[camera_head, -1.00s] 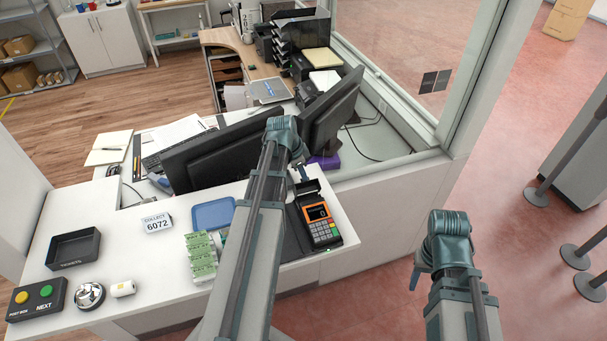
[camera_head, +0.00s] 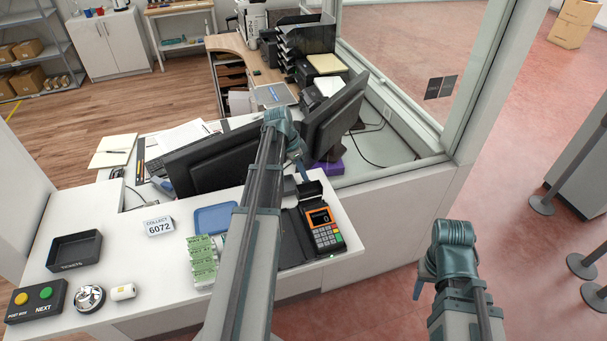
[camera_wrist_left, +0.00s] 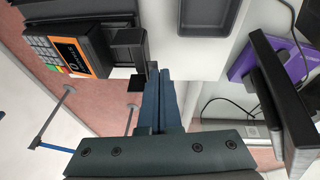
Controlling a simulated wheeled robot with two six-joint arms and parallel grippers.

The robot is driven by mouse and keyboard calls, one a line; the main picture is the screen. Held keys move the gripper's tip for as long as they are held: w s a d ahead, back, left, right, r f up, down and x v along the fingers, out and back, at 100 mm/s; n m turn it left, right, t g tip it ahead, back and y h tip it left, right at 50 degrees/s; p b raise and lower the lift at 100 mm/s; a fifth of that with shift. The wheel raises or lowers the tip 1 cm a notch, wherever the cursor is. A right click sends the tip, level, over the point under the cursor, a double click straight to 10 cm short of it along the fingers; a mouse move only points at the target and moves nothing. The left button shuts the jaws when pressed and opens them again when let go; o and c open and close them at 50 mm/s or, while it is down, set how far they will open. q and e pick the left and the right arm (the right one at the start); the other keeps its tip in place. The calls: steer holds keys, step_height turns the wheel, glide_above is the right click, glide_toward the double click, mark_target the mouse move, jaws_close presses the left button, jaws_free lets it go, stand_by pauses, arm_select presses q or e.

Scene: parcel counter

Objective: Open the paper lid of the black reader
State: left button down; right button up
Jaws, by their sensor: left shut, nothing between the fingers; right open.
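The black reader (camera_head: 322,226), with an orange-framed screen and a keypad, lies near the counter's right edge. Its dark paper lid (camera_head: 311,190) is at the end away from the keypad; I cannot tell exactly how far it is tilted. In the left wrist view the reader (camera_wrist_left: 68,45) is at upper left. My left gripper (camera_head: 302,177) is shut and empty, its tips close to the lid end; in the left wrist view the fingertips (camera_wrist_left: 153,72) are just beside that end, and contact is unclear. My right gripper (camera_head: 424,272) is open and empty, off the counter's right side.
A dark folder-like mat (camera_head: 289,247) lies left of the reader, partly behind my left arm. A blue tray (camera_head: 214,217) and green-white packs (camera_head: 203,262) are further left. Monitors (camera_head: 335,120) stand behind the reader, with a purple box (camera_head: 329,166) nearby. The glass partition is at right.

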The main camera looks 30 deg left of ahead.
arm_select(q)
steer(key=shift+s+d, duration=0.1)
stand_by(0.5)
steer(key=shift+s+d, duration=0.4)
steer(key=shift+d, duration=0.1)
steer(key=shift+r, duration=0.15)
